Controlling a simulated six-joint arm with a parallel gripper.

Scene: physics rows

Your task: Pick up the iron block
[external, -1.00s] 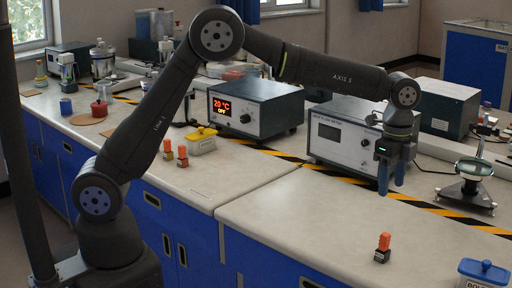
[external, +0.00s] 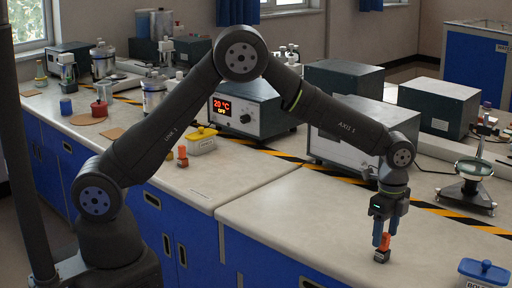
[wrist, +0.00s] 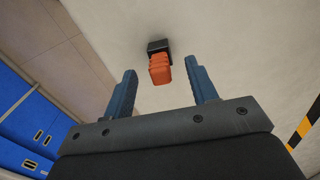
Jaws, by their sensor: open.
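A small block with an orange top and a dark base (external: 382,256) stands upright on the near right bench; its label is too small to read. In the wrist view the block (wrist: 160,70) lies between the lines of my two blue fingers, around the fingertips, with a gap on each side. My gripper (external: 381,242) points down at this block, open and empty, and its fingers partly cover the orange top. Two similar orange-topped blocks (external: 183,156) stand farther left on the bench, one mostly hidden behind my arm. I cannot tell from labels which is iron.
A blue-lidded container (external: 484,271) stands at the right front. A magnifier stand (external: 469,185) is at the right back. A grey meter box (external: 340,150) stands behind my forearm. A yellow-lidded tub (external: 202,140) is farther left. The bench around the block is clear.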

